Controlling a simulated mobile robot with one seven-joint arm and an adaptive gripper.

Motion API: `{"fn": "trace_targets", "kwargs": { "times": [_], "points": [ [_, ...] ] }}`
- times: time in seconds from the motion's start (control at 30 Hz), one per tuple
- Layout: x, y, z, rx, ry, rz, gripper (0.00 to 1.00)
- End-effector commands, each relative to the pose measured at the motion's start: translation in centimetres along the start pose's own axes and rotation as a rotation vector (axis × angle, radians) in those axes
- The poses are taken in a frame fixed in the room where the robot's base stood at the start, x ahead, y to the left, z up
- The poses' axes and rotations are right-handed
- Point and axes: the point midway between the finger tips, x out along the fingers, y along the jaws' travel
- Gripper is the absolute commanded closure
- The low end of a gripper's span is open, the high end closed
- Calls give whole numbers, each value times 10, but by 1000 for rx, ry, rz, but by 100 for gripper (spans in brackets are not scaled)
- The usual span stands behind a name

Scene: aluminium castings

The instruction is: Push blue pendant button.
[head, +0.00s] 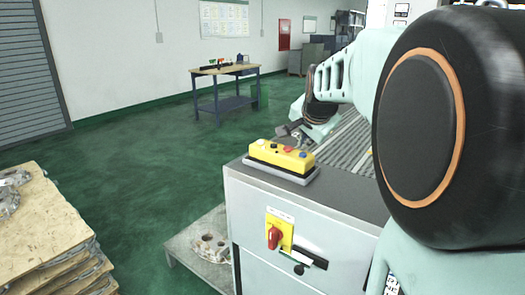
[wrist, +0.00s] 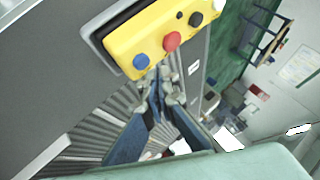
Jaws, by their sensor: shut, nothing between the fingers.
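The yellow pendant (head: 270,155) lies on a grey holder on top of a grey cabinet. In the wrist view the pendant (wrist: 128,42) shows a row of buttons, with the blue button (wrist: 141,62) at its near end and a red button (wrist: 172,40) beside it. My gripper (head: 290,130) is just behind the pendant in the head view. In the wrist view my gripper (wrist: 160,88) is shut and empty, its fingertips by the pendant's edge near the blue and red buttons. I cannot tell the height gap; no contact with the blue button shows.
The grey cabinet (head: 300,225) carries a red rotary switch (head: 273,237) on its front. A ribbed conveyor surface (head: 345,140) runs behind the pendant. A stack of boards with castings (head: 45,235) stands at left. A workbench (head: 225,88) is farther back; green floor between is open.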

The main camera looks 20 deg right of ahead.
Motion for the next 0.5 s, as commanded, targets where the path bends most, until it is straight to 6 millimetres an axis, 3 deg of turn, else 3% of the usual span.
{"fn": "trace_targets", "kwargs": {
  "times": [0.27,0.5],
  "points": [
    [-3,-2,-2,0,1,0,100],
    [-19,-14,-14,0,0,-1,100]
  ]
}}
